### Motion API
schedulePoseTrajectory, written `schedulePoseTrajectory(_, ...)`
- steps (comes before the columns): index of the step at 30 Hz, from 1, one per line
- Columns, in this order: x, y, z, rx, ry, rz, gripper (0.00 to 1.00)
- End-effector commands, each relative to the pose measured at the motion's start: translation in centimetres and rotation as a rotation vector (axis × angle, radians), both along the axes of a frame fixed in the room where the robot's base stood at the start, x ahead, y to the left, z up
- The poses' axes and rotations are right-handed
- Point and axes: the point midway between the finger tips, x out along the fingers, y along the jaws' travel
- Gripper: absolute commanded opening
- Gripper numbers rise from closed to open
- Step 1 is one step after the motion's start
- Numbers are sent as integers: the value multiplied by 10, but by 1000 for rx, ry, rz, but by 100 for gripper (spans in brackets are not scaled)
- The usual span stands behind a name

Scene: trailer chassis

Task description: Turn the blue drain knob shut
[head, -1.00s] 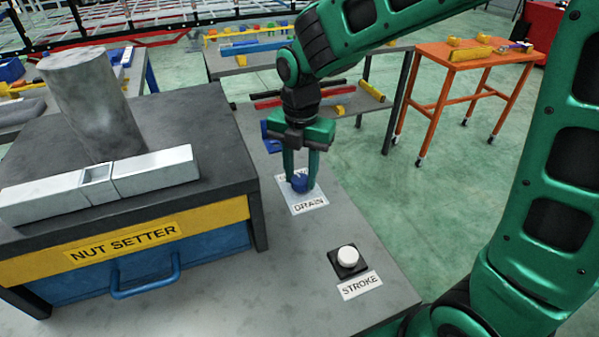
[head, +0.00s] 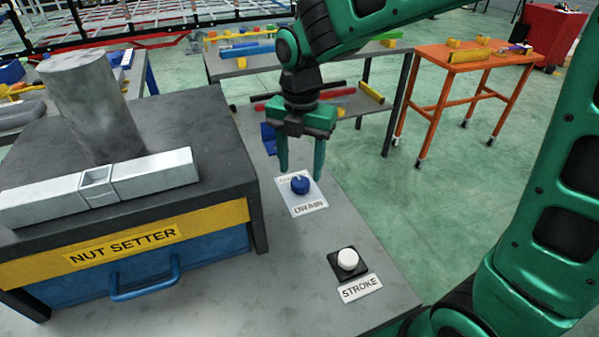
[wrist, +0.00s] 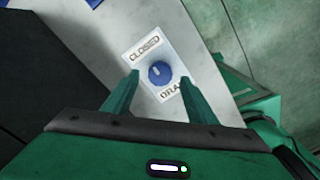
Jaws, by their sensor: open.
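The blue drain knob (head: 300,185) sits on a white plate (head: 312,199) marked DRAIN, on the grey bench top. In the wrist view the knob (wrist: 160,72) has a short pale line that appears to point toward the CLOSED label (wrist: 145,50). My gripper (head: 300,174) is open and empty, pointing down just above the knob. Its fingers stand apart on either side, with clear gaps to the knob. In the wrist view the knob lies between the fingertips (wrist: 160,79).
A white STROKE button (head: 347,258) on a black base is nearer on the same bench. The NUT SETTER machine (head: 124,245) with a blue handle stands left of the knob. An orange table (head: 470,62) stands at the back right, with open green floor before it.

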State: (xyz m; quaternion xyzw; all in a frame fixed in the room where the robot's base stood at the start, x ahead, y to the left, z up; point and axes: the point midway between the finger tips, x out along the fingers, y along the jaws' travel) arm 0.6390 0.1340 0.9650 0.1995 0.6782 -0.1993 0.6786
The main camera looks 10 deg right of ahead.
Motion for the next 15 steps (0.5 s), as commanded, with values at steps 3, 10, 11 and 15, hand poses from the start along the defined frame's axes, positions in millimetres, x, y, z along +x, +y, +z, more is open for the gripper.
schedulePoseTrajectory(3, 1, 0, 25, 2, -5, -1, 52)
schedulePoseTrajectory(10, 2, 0, 60, 1, -3, -2, 52)
schedulePoseTrajectory(11, 2, -1, 63, 1, -3, -2, 52)
schedulePoseTrajectory(15, 2, -1, 72, 0, -1, -2, 52)
